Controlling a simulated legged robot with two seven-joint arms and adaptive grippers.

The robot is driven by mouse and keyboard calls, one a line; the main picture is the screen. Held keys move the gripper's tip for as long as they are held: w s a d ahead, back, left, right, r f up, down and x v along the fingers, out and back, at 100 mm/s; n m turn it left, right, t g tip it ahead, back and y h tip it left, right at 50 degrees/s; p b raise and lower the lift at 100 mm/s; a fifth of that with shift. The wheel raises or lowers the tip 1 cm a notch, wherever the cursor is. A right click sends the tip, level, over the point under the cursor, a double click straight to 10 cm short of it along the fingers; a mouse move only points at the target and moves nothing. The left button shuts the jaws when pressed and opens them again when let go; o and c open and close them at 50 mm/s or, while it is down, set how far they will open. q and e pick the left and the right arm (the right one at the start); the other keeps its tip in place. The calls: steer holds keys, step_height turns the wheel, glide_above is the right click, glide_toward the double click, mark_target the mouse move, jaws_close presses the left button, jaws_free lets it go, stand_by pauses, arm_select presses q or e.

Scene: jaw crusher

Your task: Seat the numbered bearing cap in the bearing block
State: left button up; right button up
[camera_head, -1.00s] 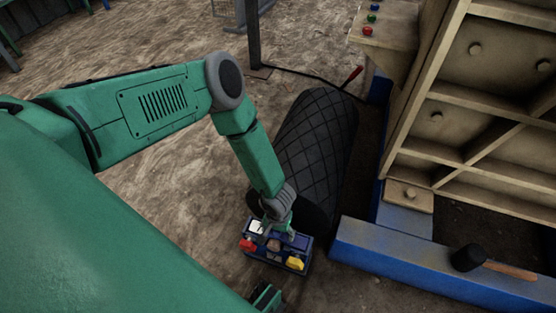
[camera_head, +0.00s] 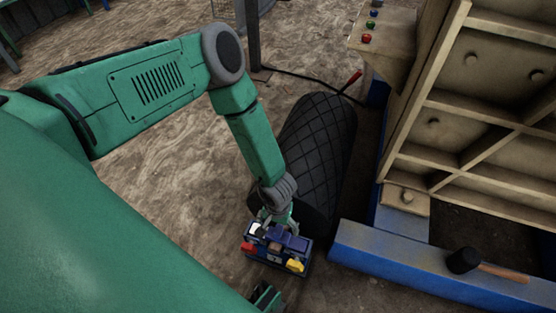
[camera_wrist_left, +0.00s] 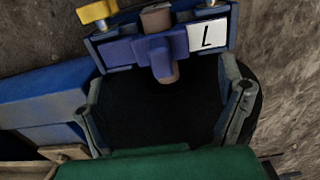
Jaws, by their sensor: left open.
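The blue bearing block (camera_head: 262,256) stands on the ground in the head view, with white, red and yellow parts on it. In the left wrist view, a dark blue piece (camera_wrist_left: 118,52) lies across the brown shaft (camera_wrist_left: 157,19). It may be the bearing cap, and I see no number on it. A white plate (camera_wrist_left: 207,35) beside it reads "L". My left gripper (camera_head: 274,215) is just above the block's back side. In the left wrist view its two fingers (camera_wrist_left: 163,75) are spread apart, with nothing held between them.
A blue beam (camera_head: 400,262) with a black-headed mallet (camera_head: 464,260) on it lies right of the block. A dark tyre-like cylinder (camera_head: 315,150) stands behind the block. The tan crusher frame (camera_head: 490,110) is at right. Bare ground (camera_head: 150,190) is open at left.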

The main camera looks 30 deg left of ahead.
arm_select(q)
step_height(320, 180, up, 5)
steer(key=shift+f+p, duration=0.15)
steer(key=shift+p, duration=0.5)
steer(key=s+a+r+m, duration=0.1)
steer(key=s+a+r, duration=0.1)
steer(key=s+r, duration=0.4)
steer(key=s+a+r+m, duration=0.2)
steer(key=s+r, duration=0.5)
steer(key=s, duration=0.4)
steer(key=shift+a+t, duration=0.25)
steer(key=shift+t, duration=0.05)
steer(key=shift+r, duration=0.1)
